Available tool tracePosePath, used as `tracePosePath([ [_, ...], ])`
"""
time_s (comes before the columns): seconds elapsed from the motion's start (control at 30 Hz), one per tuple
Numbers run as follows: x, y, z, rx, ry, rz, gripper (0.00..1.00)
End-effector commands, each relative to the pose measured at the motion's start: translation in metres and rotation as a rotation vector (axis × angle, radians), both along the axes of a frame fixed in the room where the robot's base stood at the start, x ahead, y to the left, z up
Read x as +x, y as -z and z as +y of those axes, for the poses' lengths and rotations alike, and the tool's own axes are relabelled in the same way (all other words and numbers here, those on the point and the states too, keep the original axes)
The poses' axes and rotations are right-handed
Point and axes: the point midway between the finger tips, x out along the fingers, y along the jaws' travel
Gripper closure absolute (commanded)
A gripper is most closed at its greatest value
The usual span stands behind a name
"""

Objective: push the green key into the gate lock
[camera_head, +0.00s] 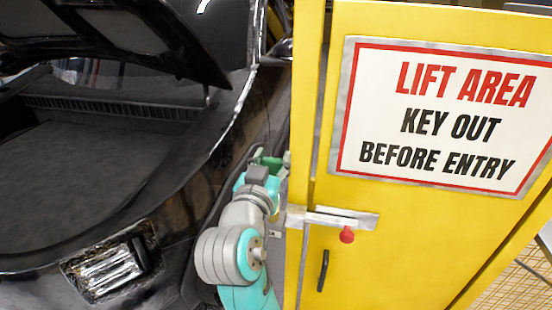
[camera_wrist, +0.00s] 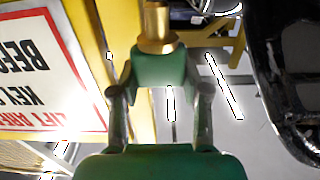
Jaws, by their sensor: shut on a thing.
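My gripper (camera_wrist: 160,88) is shut on the green key (camera_wrist: 160,65), with one finger on each side of its green block. A brass-coloured piece (camera_wrist: 157,30) stands at the far end of the green block and runs to the top edge of the wrist view. I cannot tell whether it is all key or partly lock. In the head view my gripper (camera_head: 268,163) is just left of the yellow gate (camera_head: 420,230), with a bit of green at its end. The gate lock is not clearly seen; whether the key touches it cannot be told.
The gate bears a lift area sign (camera_head: 440,120), a metal slide bolt (camera_head: 335,218) with a red knob (camera_head: 347,235), and a black handle (camera_head: 322,270). A black car (camera_head: 190,190) with its rear open stands close on the left. The gap between car and gate is narrow.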

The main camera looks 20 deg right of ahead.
Motion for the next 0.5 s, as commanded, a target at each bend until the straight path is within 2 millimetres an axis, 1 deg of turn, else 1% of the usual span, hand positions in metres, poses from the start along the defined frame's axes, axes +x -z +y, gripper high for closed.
tracePosePath([
  [0.17, -0.002, 0.002, 0.001, 0.005, -0.003, 0.005, 0.90],
  [0.5, -0.001, 0.027, 0.001, 0.003, -0.002, 0.006, 0.90],
])
